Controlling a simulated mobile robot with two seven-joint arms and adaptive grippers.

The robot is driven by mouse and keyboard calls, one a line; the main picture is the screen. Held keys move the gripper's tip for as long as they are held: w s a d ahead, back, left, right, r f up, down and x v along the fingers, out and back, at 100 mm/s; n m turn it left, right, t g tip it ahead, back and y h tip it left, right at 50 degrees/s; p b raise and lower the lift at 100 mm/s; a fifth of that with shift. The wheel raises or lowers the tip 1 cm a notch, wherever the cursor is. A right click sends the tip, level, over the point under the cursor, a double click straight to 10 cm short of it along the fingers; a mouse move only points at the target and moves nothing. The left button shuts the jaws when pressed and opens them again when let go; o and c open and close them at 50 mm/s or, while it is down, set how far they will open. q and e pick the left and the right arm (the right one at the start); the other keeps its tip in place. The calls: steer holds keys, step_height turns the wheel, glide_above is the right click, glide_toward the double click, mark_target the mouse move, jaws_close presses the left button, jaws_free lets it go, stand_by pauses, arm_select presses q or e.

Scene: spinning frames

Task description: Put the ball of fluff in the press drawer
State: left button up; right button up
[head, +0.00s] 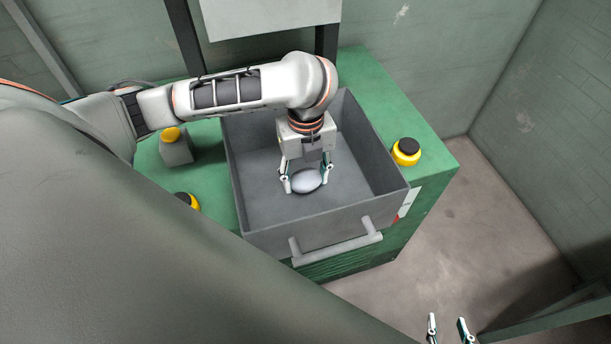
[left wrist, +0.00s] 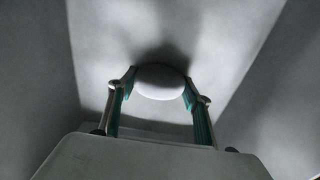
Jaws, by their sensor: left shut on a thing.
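The ball of fluff (head: 306,181) is a smooth pale grey-white oval. My left gripper (head: 306,180) is shut on it, with one finger on each side. Ball and fingers are inside the open grey press drawer (head: 265,218), low over its floor. In the left wrist view the ball (left wrist: 160,80) sits between the fingertips, with a dark shadow on the drawer surface beyond it. I cannot tell whether it touches the floor. My right gripper (head: 449,328) shows at the bottom right, fingers apart and empty, outside the drawer.
The drawer has a front handle (head: 337,242) and stands out of the green press (head: 436,160). A yellow button with a black top (head: 406,151) is to its right; a grey box with a yellow button (head: 175,146) is to its left. Bare floor (head: 465,235) lies to the right.

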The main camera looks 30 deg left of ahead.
mark_target(306, 174)
arm_select(q)
steer(key=shift+f, duration=0.15)
steer(key=o, duration=1)
step_height(306, 174, up, 12)
steer(key=p, duration=0.4)
